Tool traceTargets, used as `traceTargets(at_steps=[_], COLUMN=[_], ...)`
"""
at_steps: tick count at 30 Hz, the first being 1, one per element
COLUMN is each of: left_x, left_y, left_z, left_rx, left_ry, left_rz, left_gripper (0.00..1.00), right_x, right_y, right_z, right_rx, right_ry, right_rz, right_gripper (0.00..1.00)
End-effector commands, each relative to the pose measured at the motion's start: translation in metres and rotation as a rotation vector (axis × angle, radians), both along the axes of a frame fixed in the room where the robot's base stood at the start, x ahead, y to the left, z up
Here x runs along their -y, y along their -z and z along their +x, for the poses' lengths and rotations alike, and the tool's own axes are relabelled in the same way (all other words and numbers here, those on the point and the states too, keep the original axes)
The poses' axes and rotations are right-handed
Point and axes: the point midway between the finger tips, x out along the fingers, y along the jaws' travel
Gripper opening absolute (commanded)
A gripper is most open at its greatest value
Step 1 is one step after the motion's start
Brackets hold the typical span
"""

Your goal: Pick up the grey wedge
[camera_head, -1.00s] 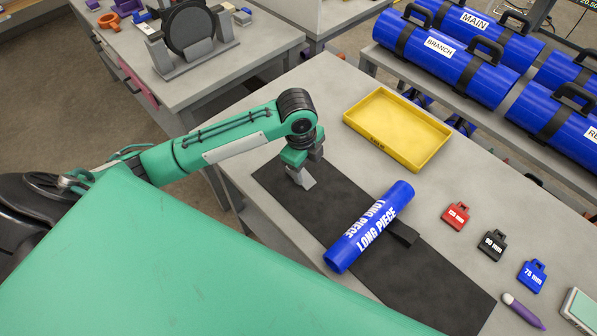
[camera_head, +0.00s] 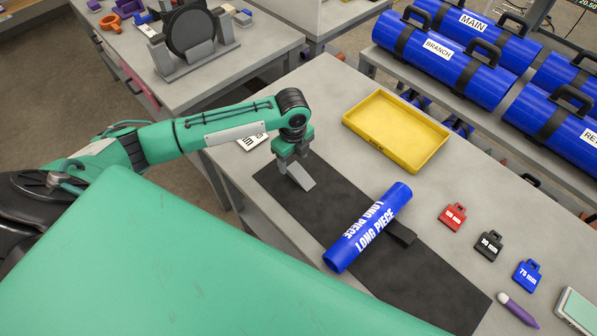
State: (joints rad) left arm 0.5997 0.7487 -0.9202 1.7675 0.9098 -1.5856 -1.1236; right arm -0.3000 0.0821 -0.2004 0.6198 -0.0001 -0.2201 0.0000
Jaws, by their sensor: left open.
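The grey wedge (camera_head: 301,178) is a small light-grey block on the upper left part of the black mat (camera_head: 340,217). My left gripper (camera_head: 291,161) points down right over the wedge, with its fingers around or just above its upper end. I cannot tell whether they touch it. The jaws are open, and part of the wedge's upper end is hidden by them. My right gripper is not in view.
A blue pipe marked LONG PIECE (camera_head: 368,228) lies across the mat, with a dark block (camera_head: 403,233) beside it. A yellow tray (camera_head: 396,132) stands behind. Red (camera_head: 452,216), black (camera_head: 489,245) and blue (camera_head: 528,275) tags lie right. A white card (camera_head: 252,140) lies behind my arm.

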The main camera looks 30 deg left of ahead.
Motion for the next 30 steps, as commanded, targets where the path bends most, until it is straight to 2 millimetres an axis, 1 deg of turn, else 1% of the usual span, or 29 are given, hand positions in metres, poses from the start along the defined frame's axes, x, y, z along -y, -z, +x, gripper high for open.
traceTargets(at_steps=[5, 10, 12, 15, 18, 23, 24, 29, 30], left_x=[0.001, 0.002, 0.002, 0.002, 0.002, 0.002, 0.002, 0.002, 0.002], left_y=[0.010, 0.029, 0.040, 0.051, 0.055, 0.056, 0.056, 0.056, 0.056], left_z=[0.001, 0.006, 0.006, 0.006, 0.006, 0.007, 0.007, 0.007, 0.007], left_rx=[-0.003, -0.003, -0.004, -0.002, 0.000, 0.000, 0.000, 0.000, 0.000], left_ry=[0.001, -0.001, -0.001, 0.000, 0.001, 0.001, 0.001, 0.001, 0.001], left_rz=[-0.001, 0.000, 0.001, 0.000, 0.000, 0.001, 0.001, 0.001, 0.001], left_gripper=[0.62, 0.62, 0.62, 0.62, 0.62, 0.62, 0.60, 0.28, 0.21], right_x=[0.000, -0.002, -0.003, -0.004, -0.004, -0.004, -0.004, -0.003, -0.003], right_y=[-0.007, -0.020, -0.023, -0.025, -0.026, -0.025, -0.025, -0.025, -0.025], right_z=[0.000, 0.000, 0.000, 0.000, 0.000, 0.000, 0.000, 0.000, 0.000], right_rx=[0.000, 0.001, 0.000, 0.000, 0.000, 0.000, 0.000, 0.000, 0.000], right_ry=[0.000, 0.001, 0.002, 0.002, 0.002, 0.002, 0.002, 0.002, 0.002], right_rz=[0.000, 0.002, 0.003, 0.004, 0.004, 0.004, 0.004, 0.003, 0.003], right_gripper=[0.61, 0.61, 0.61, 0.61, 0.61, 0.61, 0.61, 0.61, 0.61])
